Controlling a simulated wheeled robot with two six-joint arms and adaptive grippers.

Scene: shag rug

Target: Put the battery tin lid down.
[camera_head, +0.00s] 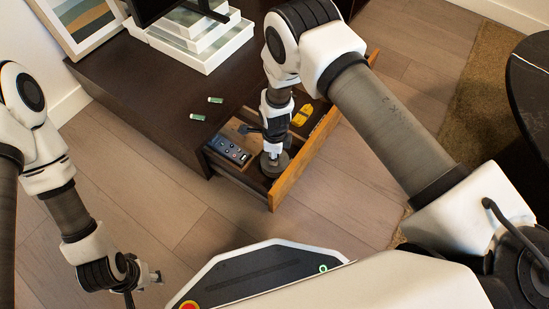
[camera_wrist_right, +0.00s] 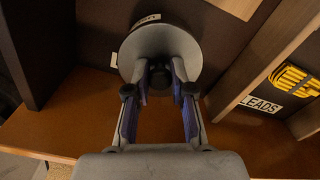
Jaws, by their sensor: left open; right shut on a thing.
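The battery tin lid (camera_wrist_right: 160,38) is a round grey disc with a black knob, inside the open drawer (camera_head: 291,179). It also shows in the head view (camera_head: 275,170), low in the drawer's near part. My right gripper (camera_wrist_right: 160,88) is shut on the lid's knob, one finger on each side. Whether the lid touches the drawer floor or something beneath it, I cannot tell. My left gripper (camera_head: 150,277) is open and empty, above the floor at the lower left.
Two green batteries (camera_head: 215,99) lie on the dark cabinet top (camera_head: 150,85). The drawer has dividers, a dark panel with small items (camera_head: 229,150) and yellow leads (camera_head: 302,115) beside a "LEADS" label (camera_wrist_right: 262,104).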

